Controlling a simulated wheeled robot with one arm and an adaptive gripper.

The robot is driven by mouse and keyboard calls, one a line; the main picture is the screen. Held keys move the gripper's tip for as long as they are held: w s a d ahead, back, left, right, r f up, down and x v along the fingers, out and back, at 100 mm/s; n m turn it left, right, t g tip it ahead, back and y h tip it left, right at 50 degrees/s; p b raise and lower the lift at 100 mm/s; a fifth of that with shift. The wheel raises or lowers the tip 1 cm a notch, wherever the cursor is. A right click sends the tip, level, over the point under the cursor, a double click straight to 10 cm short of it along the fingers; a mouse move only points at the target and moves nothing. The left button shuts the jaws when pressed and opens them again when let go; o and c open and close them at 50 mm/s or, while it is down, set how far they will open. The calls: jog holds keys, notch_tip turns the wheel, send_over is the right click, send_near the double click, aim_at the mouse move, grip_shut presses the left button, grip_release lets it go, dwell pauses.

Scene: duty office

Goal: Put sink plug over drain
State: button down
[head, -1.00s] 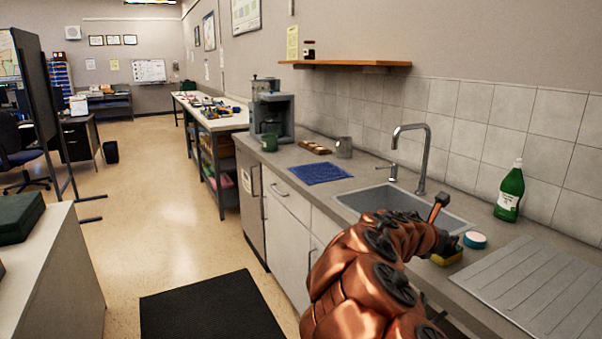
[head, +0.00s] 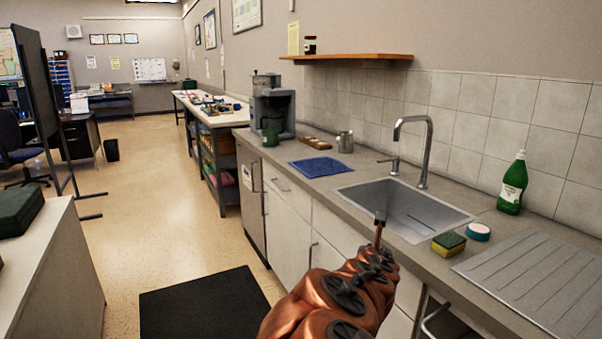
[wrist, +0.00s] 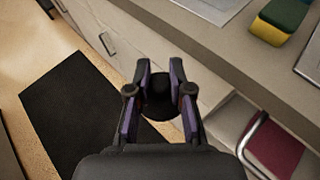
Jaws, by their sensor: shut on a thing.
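The sink plug (wrist: 161,88) appears as a dark round thing between the fingers of my gripper (wrist: 160,76) in the wrist view. The gripper is shut on it and holds it in the air in front of the counter, with the floor mat and cabinet fronts below. In the head view my own arm hides the gripper and plug. The steel sink (head: 398,196) is set into the counter, with a tall tap (head: 427,150) behind it. A thin blue line shows on the basin floor. I cannot make out the drain.
The ribbed drainboard (head: 535,287) is clear. A blue cloth (head: 318,167) lies left. A red-seated chair (wrist: 272,146) is under the counter.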

notch_tip(320, 180, down, 7)
jog(key=b, duration=0.6)
notch_tip(320, 180, up, 18)
jog(key=p, duration=1.8)
jog(key=shift+r+p, duration=0.25)
jog(key=shift+p, duration=0.1)
